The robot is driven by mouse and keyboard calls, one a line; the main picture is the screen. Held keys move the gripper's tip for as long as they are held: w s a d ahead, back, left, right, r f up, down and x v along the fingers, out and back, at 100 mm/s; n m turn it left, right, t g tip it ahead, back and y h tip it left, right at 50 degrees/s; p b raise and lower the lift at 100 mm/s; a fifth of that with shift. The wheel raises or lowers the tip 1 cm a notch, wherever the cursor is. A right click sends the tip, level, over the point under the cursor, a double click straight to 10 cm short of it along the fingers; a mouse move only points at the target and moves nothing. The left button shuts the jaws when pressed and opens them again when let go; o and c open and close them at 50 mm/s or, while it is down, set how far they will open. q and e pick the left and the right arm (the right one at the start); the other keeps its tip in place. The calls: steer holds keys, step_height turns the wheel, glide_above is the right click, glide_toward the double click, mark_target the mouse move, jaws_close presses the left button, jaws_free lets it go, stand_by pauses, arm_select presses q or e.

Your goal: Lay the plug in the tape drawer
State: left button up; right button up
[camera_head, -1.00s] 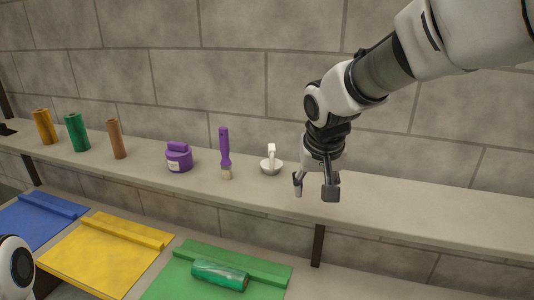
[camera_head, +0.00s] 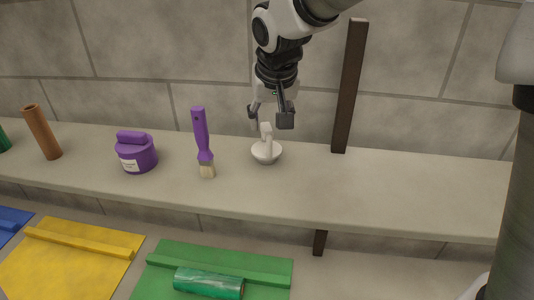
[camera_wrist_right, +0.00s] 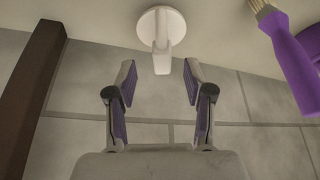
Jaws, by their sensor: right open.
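The plug (camera_head: 266,153), a small white thing with a round base and an upright handle, stands on the long grey shelf. My right gripper (camera_head: 268,116) is open, with its fingers pointing down just above the plug's handle. In the right wrist view the plug (camera_wrist_right: 160,28) lies just beyond the tips of my open right gripper (camera_wrist_right: 159,78), lined up with the gap and not held. A green panel with a raised bar (camera_head: 172,262) lies lower down, bearing a green roll (camera_head: 209,283), perhaps tape. Whether this panel is the tape drawer I cannot tell. My left gripper is out of view.
A purple-handled brush (camera_head: 202,135) and a purple jar (camera_head: 136,152) stand left of the plug on the shelf (camera_head: 390,195). A brown tube (camera_head: 42,132) is farther left. A yellow panel (camera_head: 75,265) lies beside the green one. A dark upright post (camera_head: 350,85) stands behind, right of the gripper.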

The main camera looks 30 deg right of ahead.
mark_target(267, 127)
steer(key=w+f, duration=0.1)
steer(key=f, duration=0.1)
steer(key=w+f+p, duration=0.1)
steer(key=w+f, duration=0.1)
steer(key=shift+d, duration=0.2)
steer(key=shift+s+d, duration=0.1)
steer(key=shift+s, duration=0.2)
steer(key=shift+s+r, duration=0.15)
steer(key=c, duration=1)
